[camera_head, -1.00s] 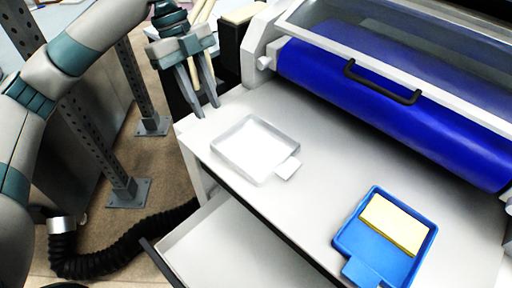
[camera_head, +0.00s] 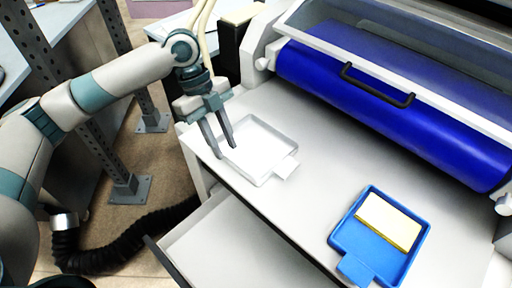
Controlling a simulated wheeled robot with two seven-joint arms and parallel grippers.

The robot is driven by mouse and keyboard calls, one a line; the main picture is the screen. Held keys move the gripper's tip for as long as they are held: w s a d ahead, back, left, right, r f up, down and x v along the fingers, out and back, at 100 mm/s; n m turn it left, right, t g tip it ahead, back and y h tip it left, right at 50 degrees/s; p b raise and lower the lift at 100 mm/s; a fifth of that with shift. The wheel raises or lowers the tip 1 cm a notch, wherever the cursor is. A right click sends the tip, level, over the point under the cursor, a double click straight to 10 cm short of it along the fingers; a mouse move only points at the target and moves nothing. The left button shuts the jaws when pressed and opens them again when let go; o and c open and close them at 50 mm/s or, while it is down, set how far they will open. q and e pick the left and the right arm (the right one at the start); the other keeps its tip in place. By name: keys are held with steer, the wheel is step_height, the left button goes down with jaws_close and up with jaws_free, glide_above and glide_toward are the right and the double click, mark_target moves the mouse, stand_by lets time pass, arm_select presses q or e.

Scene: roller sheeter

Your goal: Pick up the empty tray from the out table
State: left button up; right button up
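The empty white tray (camera_head: 262,152) lies on the white out table (camera_head: 300,205) in front of the blue roller, its tab handle towards the lower right. My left gripper (camera_head: 226,152) points down at the tray's left side. Its two fingers are apart with nothing visible between them. The fingertips overlap the tray's left rim in the picture; I cannot tell whether they touch it. My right gripper is not in view.
A blue tray (camera_head: 343,236) holding a pale yellow slab (camera_head: 388,222) lies at the table's right. The blue roller (camera_head: 400,120) with a black handle (camera_head: 377,86) stands behind. An open drawer (camera_head: 235,250) juts out below the table. A black hose (camera_head: 120,248) lies on the floor.

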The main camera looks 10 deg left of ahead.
mark_target(234, 162)
arm_select(q)
steer(key=shift+d+f, duration=0.2)
steer(key=x, duration=0.1)
steer(key=p+x, duration=0.2)
steer(key=x, duration=0.1)
steer(key=shift+w+d, duration=0.1)
steer(key=shift+w, duration=0.2)
steer(key=shift+s+d+f, duration=0.1)
steer(key=shift+f, duration=0.25)
jaws_close()
